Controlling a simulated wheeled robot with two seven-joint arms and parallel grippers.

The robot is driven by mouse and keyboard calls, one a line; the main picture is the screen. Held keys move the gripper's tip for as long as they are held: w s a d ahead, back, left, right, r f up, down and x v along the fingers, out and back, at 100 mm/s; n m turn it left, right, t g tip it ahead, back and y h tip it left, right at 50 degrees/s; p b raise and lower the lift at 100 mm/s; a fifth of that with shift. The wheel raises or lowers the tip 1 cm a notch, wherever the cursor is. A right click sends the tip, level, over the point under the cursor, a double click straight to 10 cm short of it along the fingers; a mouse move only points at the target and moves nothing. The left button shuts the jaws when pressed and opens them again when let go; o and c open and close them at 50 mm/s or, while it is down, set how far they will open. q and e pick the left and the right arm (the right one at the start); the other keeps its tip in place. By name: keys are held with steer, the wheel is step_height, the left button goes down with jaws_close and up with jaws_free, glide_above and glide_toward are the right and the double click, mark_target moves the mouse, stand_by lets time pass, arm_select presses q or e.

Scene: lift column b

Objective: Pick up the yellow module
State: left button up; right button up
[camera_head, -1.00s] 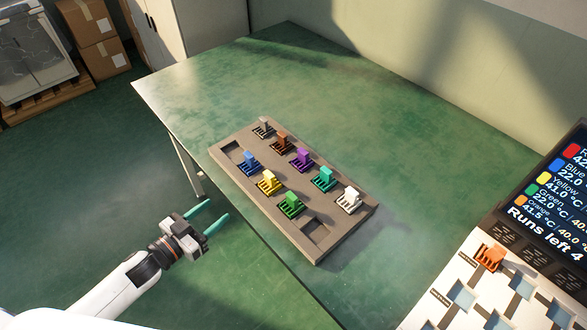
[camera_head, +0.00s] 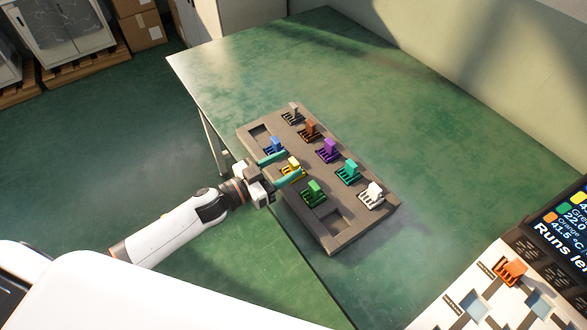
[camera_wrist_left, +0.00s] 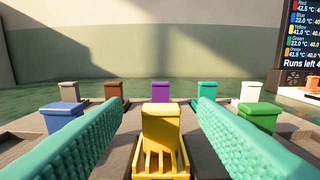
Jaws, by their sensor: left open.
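The yellow module (camera_head: 293,167) sits upright in the grey tray (camera_head: 338,241), in the near row between the blue module (camera_head: 273,147) and the green module (camera_head: 313,193). My left gripper (camera_head: 282,166) is open, with its teal fingers reaching over the tray's near edge on either side of the yellow module. In the left wrist view the yellow module (camera_wrist_left: 160,139) stands centred between the two fingers (camera_wrist_left: 160,125), with gaps on both sides, so they do not appear to touch it. My right gripper is not in view.
Grey, brown, purple (camera_head: 328,150), teal (camera_head: 348,171) and white (camera_head: 371,195) modules stand in the tray, which has two empty slots. An orange module (camera_head: 509,270) sits on a white board by a screen at right. The green table (camera_head: 400,110) is clear behind the tray.

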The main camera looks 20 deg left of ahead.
arm_select(q)
steer(key=shift+x, duration=1.5)
jaws_close()
